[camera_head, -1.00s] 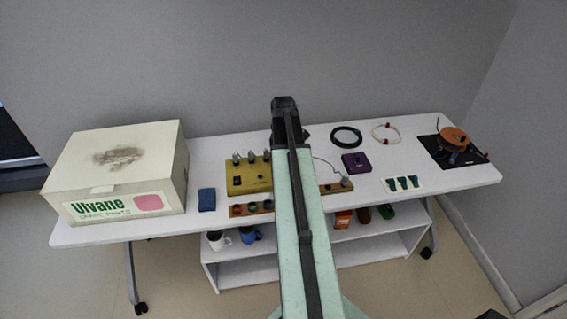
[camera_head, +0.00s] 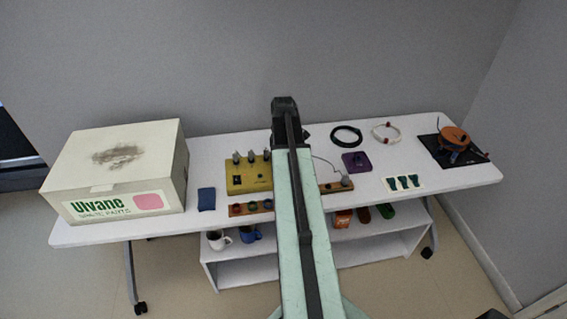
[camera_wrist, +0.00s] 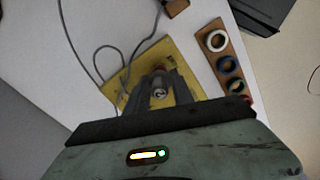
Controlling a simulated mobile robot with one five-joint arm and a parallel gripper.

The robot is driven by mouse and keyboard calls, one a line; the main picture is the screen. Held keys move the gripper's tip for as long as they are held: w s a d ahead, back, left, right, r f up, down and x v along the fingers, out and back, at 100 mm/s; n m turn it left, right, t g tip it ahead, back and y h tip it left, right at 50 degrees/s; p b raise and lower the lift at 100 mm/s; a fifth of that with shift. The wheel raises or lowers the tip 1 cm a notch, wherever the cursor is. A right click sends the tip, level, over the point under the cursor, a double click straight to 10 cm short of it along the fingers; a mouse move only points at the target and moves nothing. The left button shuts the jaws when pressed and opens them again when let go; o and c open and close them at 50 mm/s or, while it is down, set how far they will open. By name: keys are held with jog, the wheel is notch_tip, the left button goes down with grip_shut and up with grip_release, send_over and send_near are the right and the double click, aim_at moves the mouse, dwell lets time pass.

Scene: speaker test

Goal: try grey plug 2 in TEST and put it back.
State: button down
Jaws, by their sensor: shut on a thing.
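My gripper (camera_wrist: 160,93) is shut on a grey plug (camera_wrist: 158,92), seen end-on between the fingers in the wrist view. It is over the yellow box (camera_wrist: 166,52); I cannot tell whether the plug touches it or which number it is. In the head view the yellow box (camera_head: 240,183) stands left of my arm, with several grey plugs (camera_head: 237,158) upright along its back. The TEST marking is not readable.
A wooden strip with coloured rings (camera_head: 237,209) lies before the box. A thin grey cable (camera_wrist: 88,62) loops beside it. Right of my arm are a purple box (camera_head: 356,162), cable coils (camera_head: 346,136) and a black mat (camera_head: 440,155). A large carton (camera_head: 120,165) fills the left end.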

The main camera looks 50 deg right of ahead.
jog(key=shift+f+b, duration=0.6)
jog(key=shift+f, duration=0.05)
jog(key=c, duration=1)
grip_release()
jog(key=shift+r, duration=0.1)
notch_tip(320, 180, up, 8)
jog(key=p, duration=0.7)
jog(key=shift+f+p, duration=0.2)
jog(key=shift+p, duration=0.2)
jog(key=shift+f, duration=0.1)
jog(key=w+a+m, duration=0.2)
jog(key=a, duration=1.2)
jog(key=w+a+m, duration=0.2)
jog(key=a, duration=1.2)
jog(key=w+a+m, duration=0.1)
jog(key=a+m, duration=0.1)
jog(key=a, duration=1.2)
jog(key=shift+w+a, duration=0.2)
jog(key=shift+w, duration=0.2)
